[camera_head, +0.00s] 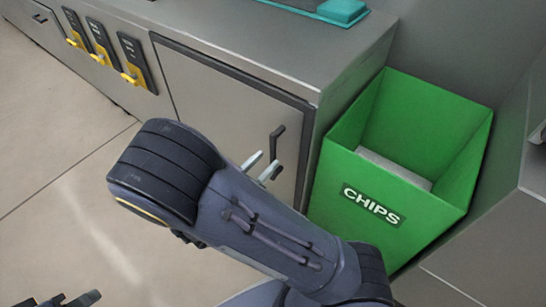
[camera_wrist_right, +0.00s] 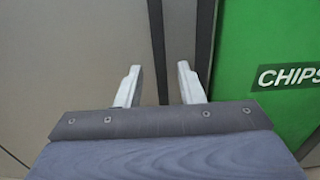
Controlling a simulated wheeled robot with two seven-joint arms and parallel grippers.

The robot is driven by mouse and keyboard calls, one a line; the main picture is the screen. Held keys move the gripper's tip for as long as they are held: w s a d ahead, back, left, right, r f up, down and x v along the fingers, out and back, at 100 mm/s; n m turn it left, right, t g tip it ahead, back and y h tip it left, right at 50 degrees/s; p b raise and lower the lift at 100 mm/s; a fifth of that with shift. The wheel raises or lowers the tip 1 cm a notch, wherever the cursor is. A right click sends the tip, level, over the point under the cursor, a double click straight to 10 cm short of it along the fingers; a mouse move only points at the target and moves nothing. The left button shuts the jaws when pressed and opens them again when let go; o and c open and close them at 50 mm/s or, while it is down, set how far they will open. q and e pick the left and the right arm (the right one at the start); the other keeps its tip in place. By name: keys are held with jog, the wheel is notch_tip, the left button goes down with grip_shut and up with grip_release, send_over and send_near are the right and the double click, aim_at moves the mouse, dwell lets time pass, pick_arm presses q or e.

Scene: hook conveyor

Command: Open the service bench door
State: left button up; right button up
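The service bench door (camera_head: 215,100) is a flat grey panel in the bench front and looks closed. Its dark upright handle (camera_head: 276,146) is near the right edge of the door. My right gripper (camera_head: 262,168) is at the handle, with its two pale fingers apart. My forearm hides the lower door. A dark part at the bottom left edge looks like my left gripper (camera_head: 65,299), mostly cut off.
A green CHIPS bin (camera_head: 400,190) stands just right of the door; it also shows in the right wrist view (camera_wrist_right: 265,40). Yellow hooks on dark plates (camera_head: 135,62) are on the bench front at left. A teal item (camera_head: 342,10) lies on top. The floor at left is clear.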

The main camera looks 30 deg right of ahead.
aim_at(271, 156)
jog(key=shift+b+x, duration=0.4)
jog(key=shift+x, duration=1.7)
grip_shut()
